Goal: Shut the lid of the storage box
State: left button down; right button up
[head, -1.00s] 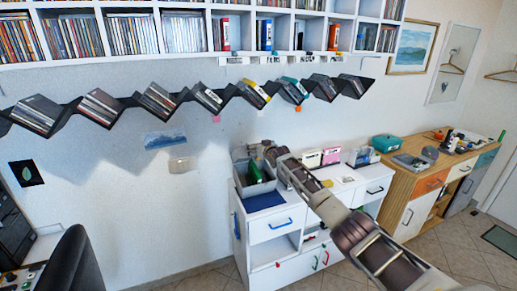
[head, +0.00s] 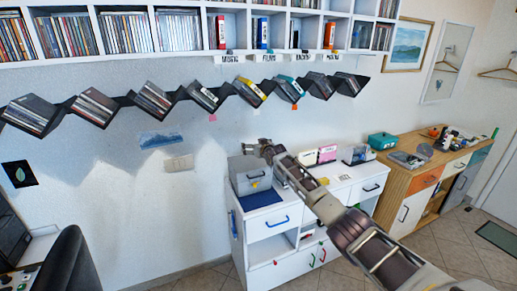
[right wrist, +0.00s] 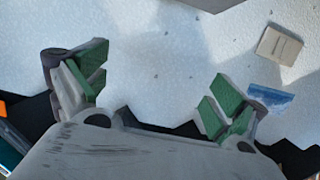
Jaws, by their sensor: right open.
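The grey storage box (head: 250,178) stands on the left end of the white cabinet top. It has a handle on its front, and its lid (head: 243,161) lies down over the top, looking shut. My right gripper (head: 258,147) is just above and behind the box's right rear; contact cannot be made out. In the right wrist view my right gripper (right wrist: 158,82) is open, its green-padded fingers wide apart with nothing between them. My left gripper is not in view.
The white cabinet (head: 268,222) has drawers and open shelves. Small boxes (head: 327,154) stand right of my arm. A zigzag disc shelf (head: 180,98) runs along the wall above. A wooden sideboard (head: 397,180) stands at right, and a chair (head: 70,262) at lower left.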

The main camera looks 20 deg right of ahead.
jog(key=shift+s, duration=0.15)
jog(key=v, duration=1.1)
jog(key=shift+s+r, duration=0.2)
jog(key=shift+s, duration=0.15)
dwell(0.7)
jog(key=shift+f, duration=0.1)
dwell(1.2)
